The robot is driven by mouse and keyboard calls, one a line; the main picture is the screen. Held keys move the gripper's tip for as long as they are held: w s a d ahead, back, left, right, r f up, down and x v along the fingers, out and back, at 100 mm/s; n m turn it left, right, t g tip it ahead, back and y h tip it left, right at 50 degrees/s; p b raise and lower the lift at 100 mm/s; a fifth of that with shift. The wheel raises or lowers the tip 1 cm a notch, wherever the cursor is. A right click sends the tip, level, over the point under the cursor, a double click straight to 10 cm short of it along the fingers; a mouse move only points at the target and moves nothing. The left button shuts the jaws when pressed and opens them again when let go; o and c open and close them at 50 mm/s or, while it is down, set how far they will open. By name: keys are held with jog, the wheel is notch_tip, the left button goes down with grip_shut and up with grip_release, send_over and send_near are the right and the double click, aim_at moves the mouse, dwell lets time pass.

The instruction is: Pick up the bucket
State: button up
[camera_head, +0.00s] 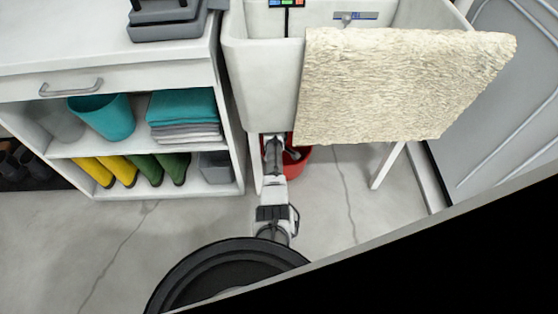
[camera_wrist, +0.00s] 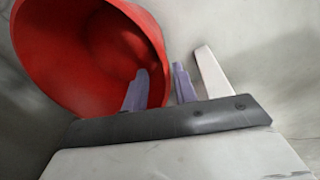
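The red bucket (camera_head: 298,163) stands on the floor under the sink, partly hidden by my arm and the sink. In the wrist view the bucket (camera_wrist: 50,50) fills the upper left, its mouth facing the camera at a tilt. My gripper (camera_wrist: 160,88) is at the right side of its rim. One finger overlaps the bucket's mouth, and the other is outside it on the right. A gap shows between the fingers, with the rim's edge near it. I cannot tell whether either finger touches the bucket. In the head view my gripper is low beneath the sink, its fingertips unclear.
The white sink (camera_head: 262,75) hangs over my arm, with a cream towel (camera_head: 400,85) draped on its front. A white shelf unit (camera_head: 130,192) with a teal bin (camera_head: 102,116) and boots stands close on the left. Open floor (camera_head: 335,215) lies in front, right of my arm.

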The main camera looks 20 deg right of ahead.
jog(key=shift+w+f+b, duration=0.15)
jog(key=shift+f+b, duration=0.3)
jog(key=shift+f, duration=0.3)
jog(key=f+b, duration=0.1)
jog(key=f, duration=0.1)
jog(key=f+b, duration=0.1)
jog(key=f, duration=0.1)
jog(key=f+b, duration=0.1)
jog(key=f, duration=0.1)
jog(key=shift+w+d+b, duration=0.2)
jog(key=shift+w+b, duration=0.05)
jog(key=shift+b, duration=0.1)
jog(key=shift+r, duration=0.1)
grip_shut()
dwell(0.4)
